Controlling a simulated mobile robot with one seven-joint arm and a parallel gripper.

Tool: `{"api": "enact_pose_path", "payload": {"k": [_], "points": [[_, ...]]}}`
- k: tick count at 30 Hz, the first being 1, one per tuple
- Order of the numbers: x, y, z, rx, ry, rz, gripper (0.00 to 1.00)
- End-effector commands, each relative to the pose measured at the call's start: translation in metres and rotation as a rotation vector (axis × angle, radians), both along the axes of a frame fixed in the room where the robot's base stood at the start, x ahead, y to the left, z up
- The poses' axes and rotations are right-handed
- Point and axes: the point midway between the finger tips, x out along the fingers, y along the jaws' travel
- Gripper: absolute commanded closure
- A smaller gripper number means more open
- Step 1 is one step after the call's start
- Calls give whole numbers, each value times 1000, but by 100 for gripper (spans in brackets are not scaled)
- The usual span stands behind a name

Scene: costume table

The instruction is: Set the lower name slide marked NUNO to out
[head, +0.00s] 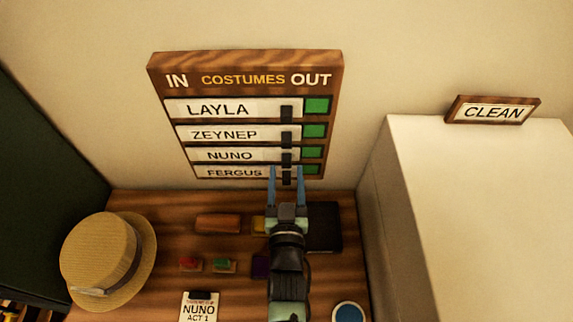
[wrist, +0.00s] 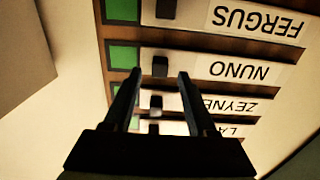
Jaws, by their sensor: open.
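A wooden board (head: 245,60) on the wall is headed IN, COSTUMES, OUT. Its white name slides read LAYLA, ZEYNEP, NUNO and FERGUS from top to bottom. The NUNO slide (head: 230,156) sits toward the IN side, with its dark knob (head: 286,158) at its right end and a green patch (head: 311,152) uncovered under OUT. The wrist view is upside down and shows the NUNO slide (wrist: 240,70) and its knob (wrist: 160,66). My gripper (head: 286,170) is open, its fingertips (wrist: 157,77) appearing either side of the NUNO knob's line; contact cannot be told.
The FERGUS slide (head: 235,173) is just below, the ZEYNEP slide (head: 224,134) just above. A straw hat (head: 105,255), a NUNO ACT 1 card (head: 199,307) and small items lie on the table. A pale box (head: 480,200) by the CLEAN sign (head: 493,112) stands at right.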

Motion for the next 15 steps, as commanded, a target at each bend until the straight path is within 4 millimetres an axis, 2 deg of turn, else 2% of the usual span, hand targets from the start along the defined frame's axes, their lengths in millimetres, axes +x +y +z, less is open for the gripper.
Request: {"api": "enact_pose_path", "payload": {"k": [1,6,15], "points": [[7,0,1,-2,-2,0,43],[19,0,0,-1,0,-1,43],[21,0,0,0,0,-1,43]]}}
